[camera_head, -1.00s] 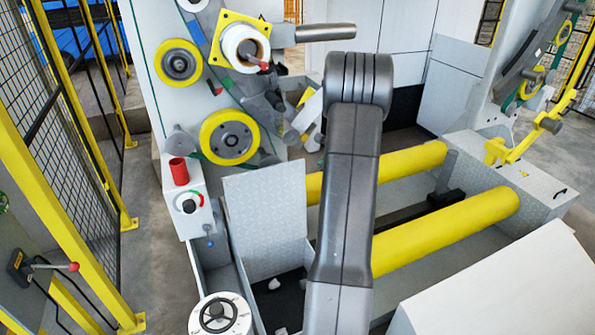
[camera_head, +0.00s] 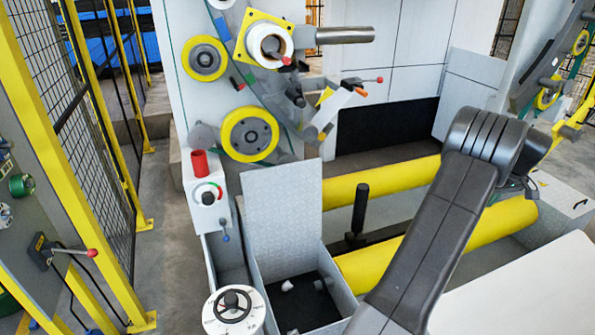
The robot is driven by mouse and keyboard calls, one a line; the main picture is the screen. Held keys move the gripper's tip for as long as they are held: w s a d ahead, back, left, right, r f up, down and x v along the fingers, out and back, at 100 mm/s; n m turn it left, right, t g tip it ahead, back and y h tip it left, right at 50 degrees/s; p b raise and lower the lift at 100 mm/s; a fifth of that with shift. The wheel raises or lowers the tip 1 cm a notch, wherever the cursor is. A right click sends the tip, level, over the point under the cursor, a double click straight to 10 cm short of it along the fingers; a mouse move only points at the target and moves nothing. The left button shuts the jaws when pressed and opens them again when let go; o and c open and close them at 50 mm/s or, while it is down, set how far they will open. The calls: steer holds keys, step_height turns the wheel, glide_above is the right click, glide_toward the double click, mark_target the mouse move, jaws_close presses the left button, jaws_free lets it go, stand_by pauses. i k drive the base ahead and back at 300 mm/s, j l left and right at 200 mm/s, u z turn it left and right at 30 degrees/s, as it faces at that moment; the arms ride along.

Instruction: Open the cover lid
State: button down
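A grey textured cover lid (camera_head: 282,215) stands upright at the back edge of an open box (camera_head: 342,290) in the lower middle. The box has a dark inside with a few small white pieces (camera_head: 288,286) in it. At the far right, another flat textured panel (camera_head: 556,196) carries a small black handle (camera_head: 580,204) and lies flat. My arm (camera_head: 435,235) rises from the bottom and bends at the right, between the box and that panel. My gripper cannot be made out; the arm's far end is hidden behind its own link.
Two yellow rollers (camera_head: 385,182) run across the middle, with a dark upright post (camera_head: 361,208) between them. A control box with a red cylinder (camera_head: 200,164) and a round dial post (camera_head: 232,310) stand left of the lid. A white surface (camera_head: 520,290) fills the lower right. Yellow-framed fencing (camera_head: 85,165) bounds the left.

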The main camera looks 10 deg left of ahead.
mark_target(283, 203)
steer(key=k+j, duration=0.25)
steer(key=j, duration=0.15)
steer(key=k+j+u, duration=0.1)
steer(key=k+j, duration=0.15)
steer(key=j, duration=0.15)
steer(key=k+j, duration=0.25)
steer(key=j, duration=0.15)
steer(key=i+j+u, duration=0.1)
steer(key=i+j, duration=0.2)
steer(key=j, duration=0.25)
steer(key=i+j, duration=0.3)
steer(key=j, duration=0.2)
steer(key=i+j+u, duration=0.15)
steer(key=i+j, duration=0.15)
steer(key=j, duration=0.2)
steer(key=i+j, duration=0.2)
steer(key=i+u, duration=0.05)
steer(key=i, duration=0.05)
